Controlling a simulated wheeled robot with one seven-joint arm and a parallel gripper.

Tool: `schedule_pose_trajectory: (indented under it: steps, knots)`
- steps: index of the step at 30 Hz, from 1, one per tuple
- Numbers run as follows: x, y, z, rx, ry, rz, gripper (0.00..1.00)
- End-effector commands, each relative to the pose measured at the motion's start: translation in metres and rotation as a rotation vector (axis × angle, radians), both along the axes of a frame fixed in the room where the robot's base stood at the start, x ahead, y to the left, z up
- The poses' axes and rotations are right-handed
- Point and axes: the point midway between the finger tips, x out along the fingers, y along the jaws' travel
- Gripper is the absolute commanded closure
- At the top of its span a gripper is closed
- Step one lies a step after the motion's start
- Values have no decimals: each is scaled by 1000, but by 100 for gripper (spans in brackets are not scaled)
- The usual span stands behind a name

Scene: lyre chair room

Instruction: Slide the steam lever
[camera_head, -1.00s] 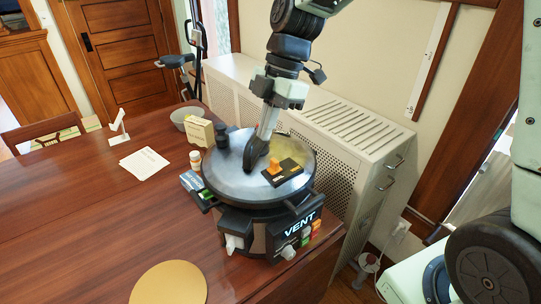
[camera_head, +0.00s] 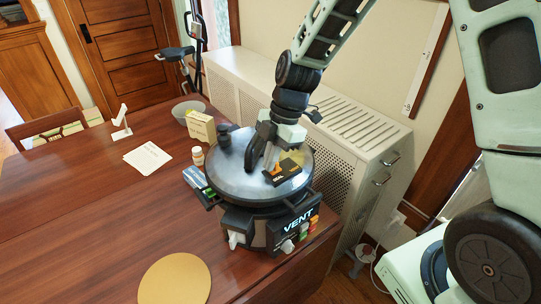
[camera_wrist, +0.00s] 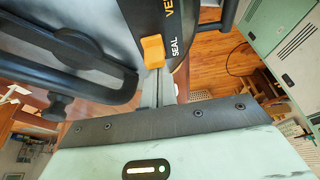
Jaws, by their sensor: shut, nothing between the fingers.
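A round pot-like appliance stands on the table, with a grey metal lid (camera_head: 235,178) and a black front marked VENT (camera_head: 298,224). A small black plate (camera_head: 284,174) on the lid carries the orange steam lever, which my gripper partly hides in the head view. In the wrist view the orange lever knob (camera_wrist: 152,51) stands beside the lettering SEAL. My gripper (camera_head: 262,160) is shut and empty, low over the lid beside the plate. Its tips come close to the knob; I cannot tell whether they touch it.
A black knob (camera_head: 224,139) stands on the lid's far left. A radiator cover (camera_head: 335,125) stands close behind. The table's front left is mostly clear around a gold disc (camera_head: 175,279).

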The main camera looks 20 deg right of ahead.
Motion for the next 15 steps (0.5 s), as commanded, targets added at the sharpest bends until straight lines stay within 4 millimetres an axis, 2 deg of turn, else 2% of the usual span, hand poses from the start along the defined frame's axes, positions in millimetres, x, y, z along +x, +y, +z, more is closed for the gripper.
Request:
schedule_pose_trajectory:
  steps: [7,15]
  knots:
    - [1,-3,-1,0,-1,-1,100]
    - [11,-36,-1,0,-2,-3,100]
